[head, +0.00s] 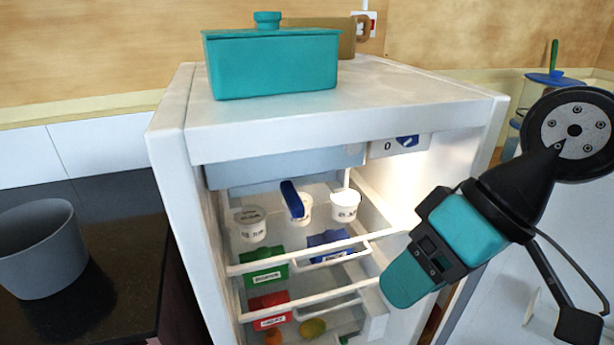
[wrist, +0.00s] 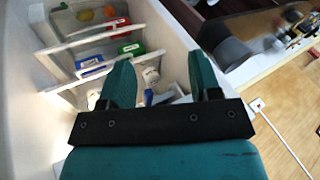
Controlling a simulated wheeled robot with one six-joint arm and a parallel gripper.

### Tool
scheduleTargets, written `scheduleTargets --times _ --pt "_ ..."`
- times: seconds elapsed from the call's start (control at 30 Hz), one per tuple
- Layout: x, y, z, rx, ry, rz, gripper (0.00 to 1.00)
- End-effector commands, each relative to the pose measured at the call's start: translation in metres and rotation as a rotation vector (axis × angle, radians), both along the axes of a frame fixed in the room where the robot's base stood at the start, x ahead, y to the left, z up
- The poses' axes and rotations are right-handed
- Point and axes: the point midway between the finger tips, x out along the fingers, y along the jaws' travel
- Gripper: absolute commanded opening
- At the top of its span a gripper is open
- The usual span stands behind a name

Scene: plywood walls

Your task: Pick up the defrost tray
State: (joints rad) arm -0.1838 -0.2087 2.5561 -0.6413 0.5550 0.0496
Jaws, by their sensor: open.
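The open white fridge (head: 335,122) stands in the middle of the head view. A pale blue-grey tray-like piece (head: 275,168), which looks like the defrost tray, spans the top of its inside, above the upper shelf. I cannot make it out clearly in the wrist view. My gripper (head: 400,285) is in front of the fridge's right side, lower than the tray and apart from it. In the wrist view my gripper (wrist: 160,70) has its two teal fingers spread, with nothing held between them.
White tubs (head: 345,206), a blue-handled item (head: 292,200), and green (head: 264,268) and red (head: 269,310) packs fill the shelves. A teal lidded box (head: 272,65) stands on top. A dark counter (head: 118,265) with a grey pot (head: 42,248) is at left.

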Motion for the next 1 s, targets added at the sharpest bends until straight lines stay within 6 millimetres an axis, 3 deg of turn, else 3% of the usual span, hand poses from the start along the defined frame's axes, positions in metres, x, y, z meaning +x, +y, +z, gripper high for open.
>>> scheduleTargets --times 0.03,0.1,0.2,0.3,0.43,0.63,0.77,1.0 --pt "0.012 0.008 -0.037 0.087 0.02 -0.054 0.57" --pt "0.033 0.021 -0.06 0.248 0.042 -0.149 0.57" --pt "0.069 0.029 -0.08 0.497 0.079 -0.316 0.57" --pt "0.105 0.023 -0.09 0.734 0.117 -0.492 0.57" --pt "0.143 0.001 -0.095 0.973 0.157 -0.686 0.57" --pt "0.17 -0.019 -0.089 1.139 0.187 -0.821 0.57" --pt "0.181 -0.004 -0.082 1.147 0.195 -0.825 0.57" --pt "0.211 0.041 -0.081 1.144 0.192 -0.819 0.57"
